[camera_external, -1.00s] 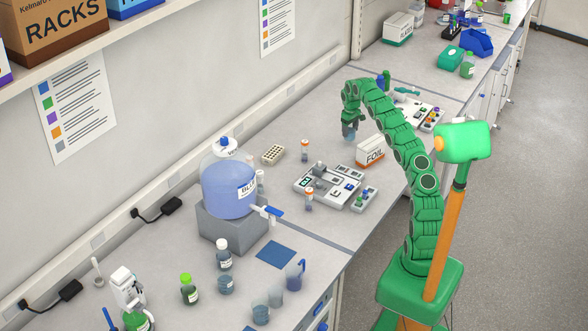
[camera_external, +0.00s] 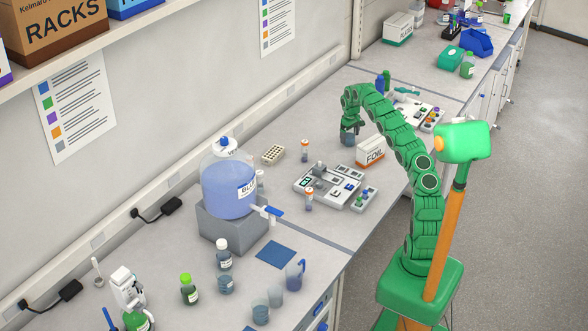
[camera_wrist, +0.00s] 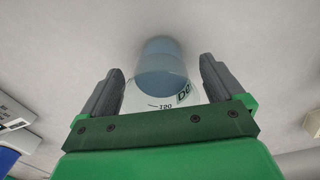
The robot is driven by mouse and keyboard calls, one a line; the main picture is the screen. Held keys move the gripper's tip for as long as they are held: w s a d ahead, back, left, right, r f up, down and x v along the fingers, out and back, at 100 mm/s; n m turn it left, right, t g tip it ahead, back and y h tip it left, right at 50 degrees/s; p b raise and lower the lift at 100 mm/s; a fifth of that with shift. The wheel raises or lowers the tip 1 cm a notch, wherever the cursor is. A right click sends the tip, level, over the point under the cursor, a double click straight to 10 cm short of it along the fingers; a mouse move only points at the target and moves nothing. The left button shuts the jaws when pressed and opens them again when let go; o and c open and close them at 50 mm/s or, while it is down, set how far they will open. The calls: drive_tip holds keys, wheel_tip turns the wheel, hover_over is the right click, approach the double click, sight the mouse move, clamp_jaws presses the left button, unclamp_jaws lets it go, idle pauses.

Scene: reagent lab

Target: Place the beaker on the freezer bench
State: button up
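The beaker (camera_wrist: 162,70) is clear with blue liquid and printed volume marks. It sits between the two dark fingers of my gripper (camera_wrist: 160,88), which flank its wall closely on both sides. In the external view, the beaker (camera_external: 347,138) hangs upright below my gripper (camera_external: 349,127), at or just above the grey bench top (camera_external: 318,128). A small gap under it cannot be ruled out. The bench carries no readable freezer label.
A FOIL box (camera_external: 370,152) stands close to the right of the beaker.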

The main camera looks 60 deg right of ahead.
drive_tip(key=shift+r, duration=0.1)
wheel_tip(320, 180, up, 10)
drive_tip(key=shift+a, duration=0.15)
drive_tip(key=shift+o, duration=0.3)
drive_tip(key=shift+r, duration=1)
drive_tip(key=shift+w+d+f+t+h, duration=0.15)
drive_tip(key=shift+f+t, duration=0.6)
drive_tip(key=shift+f, duration=1.15)
drive_tip(key=shift+w+f+t+h, duration=0.15)
drive_tip(key=shift+f+t, duration=0.55)
drive_tip(key=shift+f, duration=1.2)
drive_tip(key=shift+w+d+f+t+h, duration=0.15)
drive_tip(key=shift+f+t, duration=0.6)
drive_tip(key=shift+f, duration=1.15)
